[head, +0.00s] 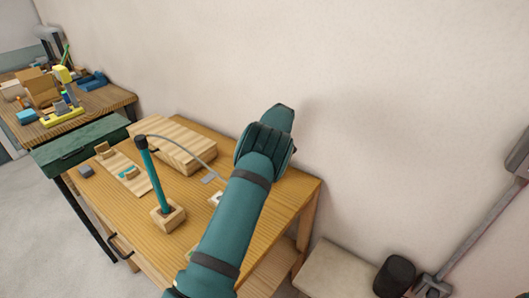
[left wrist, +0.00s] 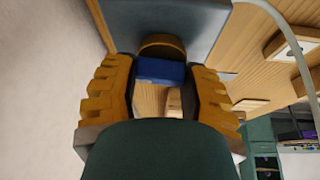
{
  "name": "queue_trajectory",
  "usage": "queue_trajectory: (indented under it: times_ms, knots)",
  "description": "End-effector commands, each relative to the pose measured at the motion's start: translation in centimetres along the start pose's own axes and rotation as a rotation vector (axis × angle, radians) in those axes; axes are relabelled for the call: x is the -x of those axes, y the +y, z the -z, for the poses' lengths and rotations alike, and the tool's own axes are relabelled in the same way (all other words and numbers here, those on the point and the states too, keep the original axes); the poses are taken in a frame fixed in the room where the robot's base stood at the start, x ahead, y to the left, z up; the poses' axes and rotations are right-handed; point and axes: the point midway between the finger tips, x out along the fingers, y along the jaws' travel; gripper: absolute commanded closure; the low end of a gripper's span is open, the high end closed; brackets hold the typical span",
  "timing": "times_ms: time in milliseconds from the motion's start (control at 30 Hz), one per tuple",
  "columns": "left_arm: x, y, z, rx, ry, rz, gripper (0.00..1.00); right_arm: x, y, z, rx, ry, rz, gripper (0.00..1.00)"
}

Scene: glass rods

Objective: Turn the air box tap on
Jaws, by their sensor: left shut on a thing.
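My left arm fills the middle of the head view and hides its own gripper there. In the left wrist view my left gripper (left wrist: 160,88) has its two ochre, ridged fingers on either side of a blue block-like piece (left wrist: 160,70) and is shut on it. This piece appears to be the tap handle. A brown rounded part (left wrist: 161,46) is just beyond it, and pale wood shows below it. I cannot tell which way the tap is turned. The tap is not visible in the head view. My right gripper is in neither view.
A wooden table (head: 262,205) stands against the wall. On it are a pale wooden box (head: 178,143) and a tall teal rod (head: 152,177) upright in a wooden block (head: 168,216), with a thin grey tube curving over. A cluttered workbench (head: 115,97) is at the left.

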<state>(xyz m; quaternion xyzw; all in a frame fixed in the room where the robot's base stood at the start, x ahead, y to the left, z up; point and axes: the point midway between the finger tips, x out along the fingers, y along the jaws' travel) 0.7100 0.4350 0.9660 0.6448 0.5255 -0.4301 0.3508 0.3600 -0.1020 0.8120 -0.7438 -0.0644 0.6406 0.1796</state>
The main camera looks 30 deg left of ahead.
Motion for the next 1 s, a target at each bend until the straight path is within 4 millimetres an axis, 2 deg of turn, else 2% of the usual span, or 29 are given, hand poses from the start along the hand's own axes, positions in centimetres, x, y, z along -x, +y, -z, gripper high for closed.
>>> queue_trajectory:
  times_ms: [300, 833, 867, 900, 933, 1000]
  knots:
    - [-0.14, -0.04, -0.11, 0.108, -0.003, 0.047, 0.89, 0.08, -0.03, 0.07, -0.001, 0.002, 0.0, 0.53]
    - [-0.15, -0.06, -0.12, 0.13, -0.003, 0.056, 0.89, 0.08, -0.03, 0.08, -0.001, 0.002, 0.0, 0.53]
    - [-0.15, -0.06, -0.12, 0.13, -0.003, 0.056, 0.47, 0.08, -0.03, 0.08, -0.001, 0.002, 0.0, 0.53]
    - [-0.15, -0.06, -0.12, 0.13, -0.003, 0.056, 0.33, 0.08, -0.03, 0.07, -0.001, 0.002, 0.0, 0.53]
    - [-0.14, -0.06, -0.11, 0.13, -0.003, 0.056, 0.23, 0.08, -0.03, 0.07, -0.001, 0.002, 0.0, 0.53]
    - [-0.12, -0.05, -0.09, 0.129, -0.003, 0.056, 0.21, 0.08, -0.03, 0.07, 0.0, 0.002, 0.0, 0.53]
